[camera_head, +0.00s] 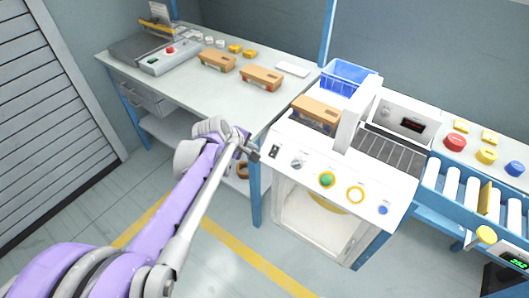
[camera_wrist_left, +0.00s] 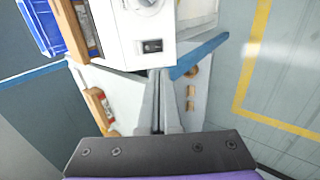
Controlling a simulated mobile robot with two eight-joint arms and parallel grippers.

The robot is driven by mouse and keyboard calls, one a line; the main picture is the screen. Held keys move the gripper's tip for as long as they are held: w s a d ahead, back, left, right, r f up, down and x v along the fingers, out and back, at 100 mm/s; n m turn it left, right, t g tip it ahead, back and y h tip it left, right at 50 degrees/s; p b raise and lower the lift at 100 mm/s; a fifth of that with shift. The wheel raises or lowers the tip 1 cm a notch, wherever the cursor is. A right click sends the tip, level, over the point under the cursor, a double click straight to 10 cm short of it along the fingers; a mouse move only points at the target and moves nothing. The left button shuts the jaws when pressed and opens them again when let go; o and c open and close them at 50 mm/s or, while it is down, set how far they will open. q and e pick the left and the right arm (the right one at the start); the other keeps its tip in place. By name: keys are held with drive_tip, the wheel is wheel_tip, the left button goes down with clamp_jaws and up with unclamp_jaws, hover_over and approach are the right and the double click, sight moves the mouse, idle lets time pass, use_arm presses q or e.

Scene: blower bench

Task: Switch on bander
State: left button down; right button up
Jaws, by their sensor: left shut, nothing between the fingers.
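The bander is a white machine (camera_head: 340,178) with a sloped front panel. The switch's position is too small to tell. My right gripper is not in view.
A brown box (camera_head: 316,112) sits on the bander's left top, before a blue basket (camera_head: 348,76). A grey bench (camera_head: 200,85) with more boxes stands at left. A roller conveyor (camera_head: 470,195) stands at right. The floor in front is clear.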

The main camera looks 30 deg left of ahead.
sight(271, 155)
use_arm(q)
drive_tip(key=b+x, duration=0.1)
drive_tip(key=x, duration=1.2)
drive_tip(key=shift+w+f+b, duration=0.25)
drive_tip(key=shift+f+b, duration=0.1)
drive_tip(key=shift+b, duration=0.05)
drive_tip(key=shift+w+f, duration=0.1)
drive_tip(key=shift+f, duration=0.2)
drive_tip(key=shift+r, duration=0.1)
drive_tip(key=shift+r+p, duration=0.35)
drive_tip(key=shift+r, duration=0.4)
